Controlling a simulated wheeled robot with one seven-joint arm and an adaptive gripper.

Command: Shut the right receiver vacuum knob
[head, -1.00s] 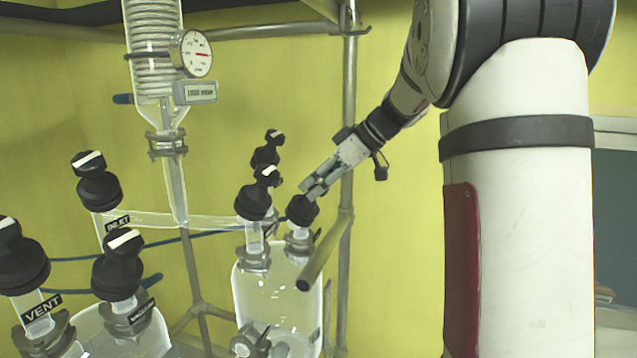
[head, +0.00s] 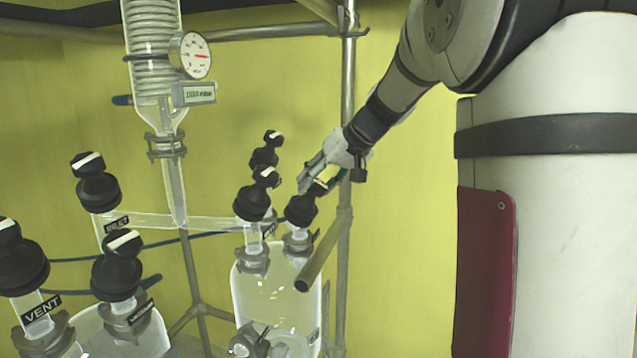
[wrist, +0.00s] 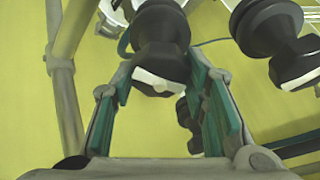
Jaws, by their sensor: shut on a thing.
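The right receiver is a clear glass vessel (head: 270,298) at the lower middle of the head view. Its right-hand black knob (head: 300,211) stands on a short glass neck; I cannot read a label for it. My gripper (head: 316,182) reaches down from the upper right and is shut on this knob's top. In the wrist view the teal finger pads (wrist: 160,72) flank the black knob (wrist: 161,28), with a white mark at its near end. The fingers partly hide the knob's top in the head view.
Another black knob (head: 251,203) stands close left of the held one, with one more (head: 264,152) behind. A metal pole (head: 343,240) rises close on the right. Knobs labelled inlet (head: 97,188), vacuum (head: 118,268) and vent (head: 20,262) stand left. A gauge (head: 190,55) hangs above.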

